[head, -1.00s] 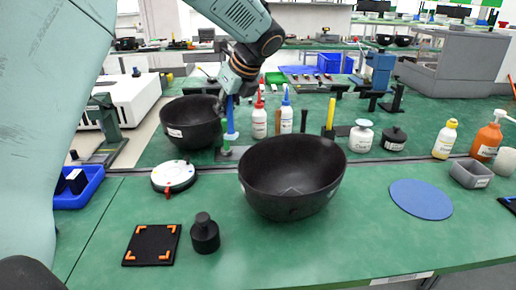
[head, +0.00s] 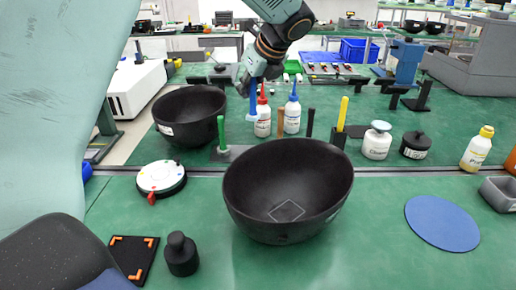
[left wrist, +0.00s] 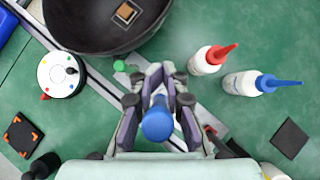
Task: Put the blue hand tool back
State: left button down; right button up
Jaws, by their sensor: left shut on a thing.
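My left gripper (head: 250,82) is shut on the blue hand tool (head: 253,103), which hangs upright below the fingers. In the left wrist view the blue tool (left wrist: 157,124) points toward the camera between the fingers (left wrist: 160,88). The grey rack (head: 231,154) stands behind the near black bowl, which hides part of it. A green-handled tool (head: 221,134) stands upright at the rack's left end, left of the blue tool. Other handles, brown (head: 280,122), black (head: 310,122) and yellow (head: 342,114), stand to the right. My right gripper is not in view.
A large black bowl (head: 245,200) stands in front; another (head: 175,128) stands left of the rack. A red-capped bottle (head: 263,120) and a blue-capped bottle (head: 292,115) stand close behind. A white round dial (head: 150,178) lies left. The green table is clear around the blue disc (head: 440,222).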

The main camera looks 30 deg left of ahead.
pick_arm(q)
jog(key=f+b, duration=0.1)
jog(key=f, duration=0.2)
jog(key=f+b, duration=0.2)
jog(key=f, duration=0.2)
jog(key=f+b, duration=0.1)
jog(key=f, duration=0.2)
jog(key=shift+s+a+f, duration=0.15)
jog(key=shift+s+a, duration=0.15)
jog(key=shift+a, duration=0.05)
jog(key=shift+w+d, duration=0.15)
jog(key=c, duration=1.8)
grip_release()
jog(key=o, duration=0.4)
jog(key=shift+o, duration=0.3)
